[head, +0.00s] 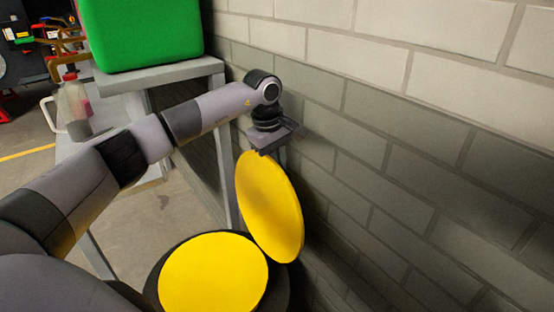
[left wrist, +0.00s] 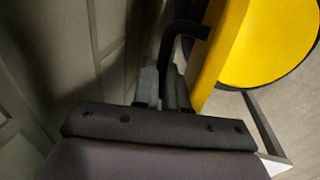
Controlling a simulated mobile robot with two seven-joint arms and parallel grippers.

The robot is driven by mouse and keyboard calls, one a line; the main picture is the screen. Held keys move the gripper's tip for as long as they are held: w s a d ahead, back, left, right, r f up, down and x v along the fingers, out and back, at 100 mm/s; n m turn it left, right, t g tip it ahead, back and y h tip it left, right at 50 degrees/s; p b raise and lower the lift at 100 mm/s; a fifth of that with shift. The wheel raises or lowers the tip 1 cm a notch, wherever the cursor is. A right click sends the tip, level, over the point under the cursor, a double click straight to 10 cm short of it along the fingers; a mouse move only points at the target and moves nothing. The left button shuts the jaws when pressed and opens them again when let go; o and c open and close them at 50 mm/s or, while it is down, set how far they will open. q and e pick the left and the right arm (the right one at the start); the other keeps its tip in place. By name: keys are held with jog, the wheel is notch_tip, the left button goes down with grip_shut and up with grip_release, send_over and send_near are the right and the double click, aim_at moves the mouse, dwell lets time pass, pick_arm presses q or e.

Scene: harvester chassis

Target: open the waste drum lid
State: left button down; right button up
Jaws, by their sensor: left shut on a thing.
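The yellow waste drum lid (head: 270,208) stands raised and steeply tilted beside the brick wall in the head view. The drum (head: 160,262) is below it, with a dark rim around a round yellow face (head: 213,275). My left gripper (head: 268,150) is at the lid's upper edge. In the left wrist view, its fingers (left wrist: 165,92) are shut on a black bent handle (left wrist: 183,32) beside the yellow lid (left wrist: 222,45). The fingertips are partly hidden in the head view. My right gripper is in neither view.
A brick wall (head: 400,130) stands close on the right, near the gripper and lid. A grey table (head: 165,75) with a green bin (head: 143,35) is behind the drum. A bottle (head: 75,108) stands at the left.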

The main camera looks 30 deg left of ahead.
pick_arm(q)
jog(key=shift+w+d+f, duration=0.1)
jog(key=shift+d+f, duration=0.25)
jog(key=shift+f, duration=0.1)
jog(key=c, duration=1.2)
grip_release()
jog(key=shift+o, duration=0.2)
notch_tip(320, 180, up, 8)
jog(key=s, duration=0.1)
jog(key=shift+a, duration=0.45)
jog(key=shift+r, duration=0.1)
